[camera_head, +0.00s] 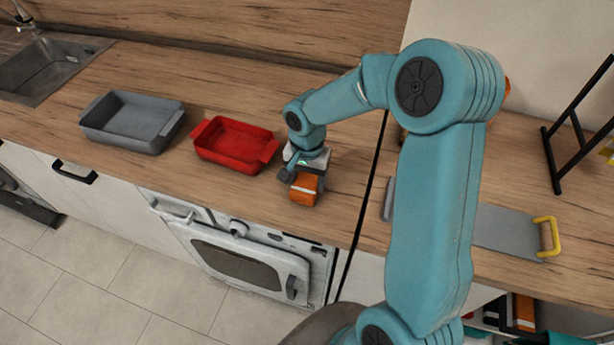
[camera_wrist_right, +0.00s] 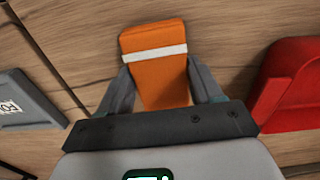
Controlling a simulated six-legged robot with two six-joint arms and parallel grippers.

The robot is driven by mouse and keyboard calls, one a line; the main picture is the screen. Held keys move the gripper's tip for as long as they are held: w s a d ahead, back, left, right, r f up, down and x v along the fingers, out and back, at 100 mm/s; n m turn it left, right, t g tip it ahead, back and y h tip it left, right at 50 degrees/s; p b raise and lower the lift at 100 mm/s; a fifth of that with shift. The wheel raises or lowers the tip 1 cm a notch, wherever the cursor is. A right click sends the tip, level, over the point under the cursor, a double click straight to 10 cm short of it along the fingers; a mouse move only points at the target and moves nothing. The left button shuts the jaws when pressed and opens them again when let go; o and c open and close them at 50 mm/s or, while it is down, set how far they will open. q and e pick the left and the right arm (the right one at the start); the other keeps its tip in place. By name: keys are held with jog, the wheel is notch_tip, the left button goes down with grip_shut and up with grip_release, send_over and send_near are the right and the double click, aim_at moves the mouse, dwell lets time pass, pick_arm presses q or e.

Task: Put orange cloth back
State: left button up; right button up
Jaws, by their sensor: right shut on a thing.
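The orange cloth (camera_head: 304,189) is a folded block with a white band, near the front edge of the wooden counter, right of the red tray. My right gripper (camera_head: 300,176) comes down on it from above and is shut on it. In the right wrist view the cloth (camera_wrist_right: 158,75) sits between the two fingers, its white band beyond the palm. I cannot tell whether the cloth touches the counter. My left gripper is not in view.
A red tray (camera_head: 236,144) stands close left of the gripper, a grey tray (camera_head: 133,123) farther left, then a sink (camera_head: 42,66). Past a dark gap in the counter lie a grey board with a yellow handle (camera_head: 546,236) and a black rack (camera_head: 566,120). An oven door (camera_head: 245,264) is below.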

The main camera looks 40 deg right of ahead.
aim_at(307, 181)
jog(key=shift+s, duration=0.15)
jog(key=shift+f+b, duration=0.1)
jog(key=shift+b, duration=0.2)
jog(key=o, duration=0.9)
jog(key=shift+o, duration=0.2)
notch_tip(307, 181, up, 12)
jog(key=shift+r, duration=0.25)
